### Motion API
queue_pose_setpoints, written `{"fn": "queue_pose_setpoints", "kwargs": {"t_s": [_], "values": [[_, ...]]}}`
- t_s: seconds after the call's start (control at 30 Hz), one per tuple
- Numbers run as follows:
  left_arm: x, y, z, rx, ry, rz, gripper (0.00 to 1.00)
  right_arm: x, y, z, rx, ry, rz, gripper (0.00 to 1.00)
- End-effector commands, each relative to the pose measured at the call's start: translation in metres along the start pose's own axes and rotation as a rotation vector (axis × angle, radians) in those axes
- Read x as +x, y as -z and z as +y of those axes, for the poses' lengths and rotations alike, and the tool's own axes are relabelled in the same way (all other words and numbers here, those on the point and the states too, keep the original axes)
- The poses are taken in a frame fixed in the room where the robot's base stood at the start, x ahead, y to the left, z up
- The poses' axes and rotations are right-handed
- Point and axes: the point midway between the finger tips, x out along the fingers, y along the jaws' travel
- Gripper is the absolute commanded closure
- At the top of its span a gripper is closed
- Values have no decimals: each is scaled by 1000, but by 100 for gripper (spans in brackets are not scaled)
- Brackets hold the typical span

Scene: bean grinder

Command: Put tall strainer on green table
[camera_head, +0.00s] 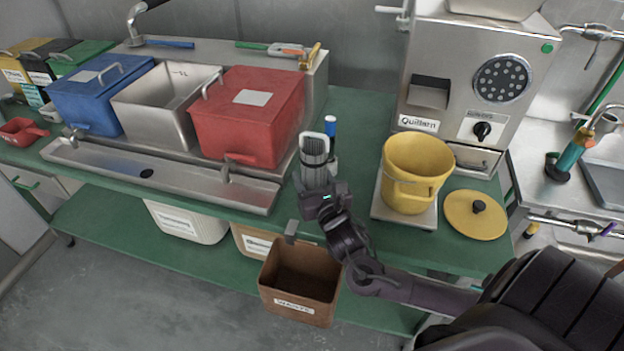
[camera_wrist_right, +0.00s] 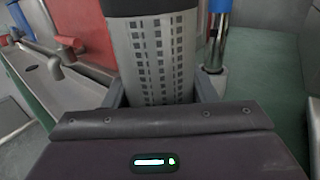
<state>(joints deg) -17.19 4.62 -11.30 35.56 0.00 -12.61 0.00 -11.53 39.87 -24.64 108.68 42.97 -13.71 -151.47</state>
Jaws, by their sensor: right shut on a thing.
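The tall strainer (camera_head: 314,150) is a grey upright cylinder with a black band and rows of small square holes. It stands at the middle of the green table (camera_head: 352,112) in the head view. My right gripper (camera_head: 318,188) is shut on its lower part. In the right wrist view the strainer (camera_wrist_right: 158,55) rises upright between the fingers. I cannot tell whether its base touches the table, since my gripper hides it. My left gripper is not in view.
A blue-topped cylinder (camera_head: 330,128) stands close behind the strainer. A yellow bucket (camera_head: 414,170) on a scale, its lid (camera_head: 476,214) and a grinder (camera_head: 478,85) are to the right. A sink unit with a red box (camera_head: 248,118) is left. A brown waste bin (camera_head: 300,290) hangs below the front edge.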

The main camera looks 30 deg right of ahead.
Motion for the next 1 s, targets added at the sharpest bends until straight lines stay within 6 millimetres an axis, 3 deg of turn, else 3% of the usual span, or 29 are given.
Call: {"fn": "queue_pose_setpoints", "kwargs": {"t_s": [0.43,0.47,0.6,1.0], "values": [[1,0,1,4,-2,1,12,0,9,0,1,0,-2,85],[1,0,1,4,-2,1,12,0,9,0,1,0,-2,46],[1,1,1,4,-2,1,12,0,9,0,1,0,-2,27],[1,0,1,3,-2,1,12,-5,7,0,-1,-1,1,27]]}}
